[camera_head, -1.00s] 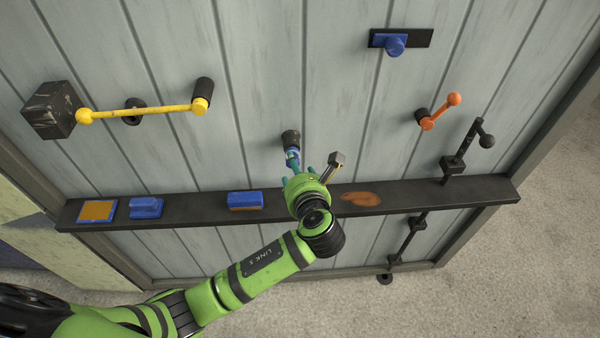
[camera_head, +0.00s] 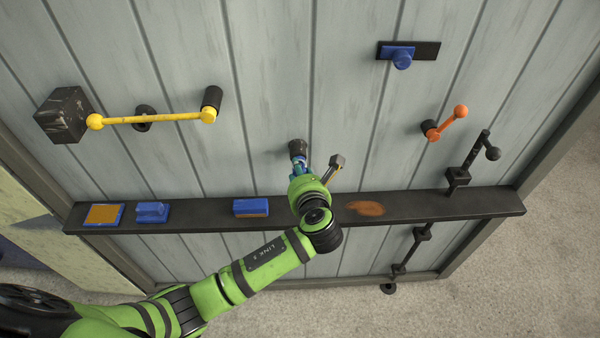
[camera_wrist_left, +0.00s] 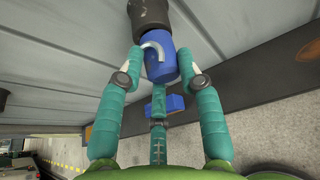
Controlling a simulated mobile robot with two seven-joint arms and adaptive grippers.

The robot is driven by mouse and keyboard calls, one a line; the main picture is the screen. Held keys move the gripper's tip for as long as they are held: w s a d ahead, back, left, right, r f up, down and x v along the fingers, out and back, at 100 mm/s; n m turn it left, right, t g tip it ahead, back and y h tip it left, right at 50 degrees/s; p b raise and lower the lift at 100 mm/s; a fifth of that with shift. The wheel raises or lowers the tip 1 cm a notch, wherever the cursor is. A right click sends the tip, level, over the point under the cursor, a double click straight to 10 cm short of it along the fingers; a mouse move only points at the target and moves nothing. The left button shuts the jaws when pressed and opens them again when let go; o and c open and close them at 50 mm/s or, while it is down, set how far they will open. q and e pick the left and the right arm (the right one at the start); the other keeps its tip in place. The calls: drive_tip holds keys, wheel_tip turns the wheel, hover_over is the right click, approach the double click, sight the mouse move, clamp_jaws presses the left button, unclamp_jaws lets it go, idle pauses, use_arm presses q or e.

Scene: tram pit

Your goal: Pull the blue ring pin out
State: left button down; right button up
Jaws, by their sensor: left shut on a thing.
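The blue ring pin (camera_wrist_left: 161,76) is a short blue cylinder with a pale curved ring on its near side. Its far end meets a dark round socket (camera_wrist_left: 150,14) on the grey plank wall. How deep it sits there I cannot tell. The socket (camera_head: 297,147) also shows in the head view, just above the black ledge. My left gripper (camera_wrist_left: 162,60) is shut on the pin, with teal fingers on either side and a third below. In the head view my left gripper (camera_head: 301,168) largely hides the pin. My right gripper is not in view.
The black ledge (camera_head: 450,202) runs below my gripper, with a blue block (camera_head: 251,208) left of my wrist and a brown patch (camera_head: 364,208) to its right.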

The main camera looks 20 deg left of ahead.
use_arm(q)
drive_tip(key=shift+s+f, duration=0.15)
drive_tip(key=shift+f, duration=0.15)
idle(0.6)
drive_tip(key=shift+p, duration=1.15)
idle(1.4)
drive_tip(key=shift+s+d, duration=0.1)
idle(0.4)
drive_tip(key=shift+s+d+p, duration=0.25)
drive_tip(key=shift+s+p, duration=0.35)
drive_tip(key=shift+s, duration=0.1)
drive_tip(key=shift+s+d+r, duration=0.1)
drive_tip(key=shift+s+d, duration=0.15)
drive_tip(key=shift+s, duration=0.4)
drive_tip(key=shift+s+d+r, duration=0.1)
drive_tip(key=shift+s+d, duration=0.15)
drive_tip(key=shift+s, duration=0.4)
idle(0.7)
drive_tip(key=shift+s+d, duration=0.35)
drive_tip(key=shift+s, duration=0.5)
